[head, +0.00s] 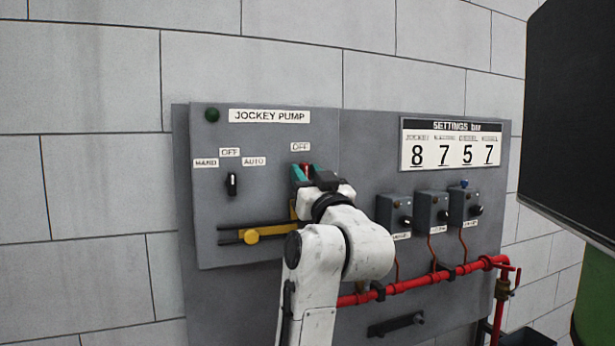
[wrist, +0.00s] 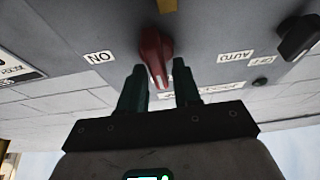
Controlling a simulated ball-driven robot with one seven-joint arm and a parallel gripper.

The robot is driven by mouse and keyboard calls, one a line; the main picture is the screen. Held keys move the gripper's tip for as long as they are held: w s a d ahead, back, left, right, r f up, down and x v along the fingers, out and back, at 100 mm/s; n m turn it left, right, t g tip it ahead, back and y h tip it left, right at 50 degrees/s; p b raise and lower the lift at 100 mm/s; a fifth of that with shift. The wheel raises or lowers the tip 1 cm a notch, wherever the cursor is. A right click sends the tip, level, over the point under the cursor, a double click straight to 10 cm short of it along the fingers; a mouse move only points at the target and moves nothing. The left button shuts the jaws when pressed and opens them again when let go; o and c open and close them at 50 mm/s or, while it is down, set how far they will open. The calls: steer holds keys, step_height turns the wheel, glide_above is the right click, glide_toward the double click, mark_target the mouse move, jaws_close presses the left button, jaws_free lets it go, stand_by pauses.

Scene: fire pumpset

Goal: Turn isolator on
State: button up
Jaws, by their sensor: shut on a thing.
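The isolator's red handle (wrist: 155,50) is on the grey jockey pump panel (head: 215,205). In the wrist view, which looks upside down, its end sits between the two dark green fingers of my gripper (wrist: 160,88), which is shut on it. The handle is slightly tilted in that view. An ON label (wrist: 98,57) is to its left. In the head view my gripper (head: 303,173) is at the panel below an OFF label (head: 300,147). Only a bit of red shows there, and my arm hides the rest of the isolator.
A black HAND/OFF/AUTO selector (head: 232,184) is left on the panel. Several grey switch boxes (head: 432,210) and a red pipe (head: 425,282) are to the right.

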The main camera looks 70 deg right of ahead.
steer(key=shift+c, duration=0.4)
steer(key=shift+m+g, duration=0.3)
steer(key=shift+m, duration=0.2)
steer(key=m+g, duration=0.1)
steer(key=m, duration=0.1)
steer(key=m+g+h, duration=0.1)
steer(key=m, duration=0.2)
steer(key=shift+d+f+m+b, duration=0.15)
steer(key=shift+m+b, duration=0.15)
steer(key=shift+b, duration=0.1)
steer(key=m+g, duration=0.2)
steer(key=m, duration=0.3)
steer(key=m+g, duration=0.2)
steer(key=m, duration=0.3)
steer(key=f+m+g+y+b, duration=0.1)
steer(key=m+g, duration=0.1)
steer(key=m, duration=0.3)
steer(key=shift+s+d, duration=0.2)
steer(key=shift+s, duration=0.15)
steer(key=shift+m, duration=0.4)
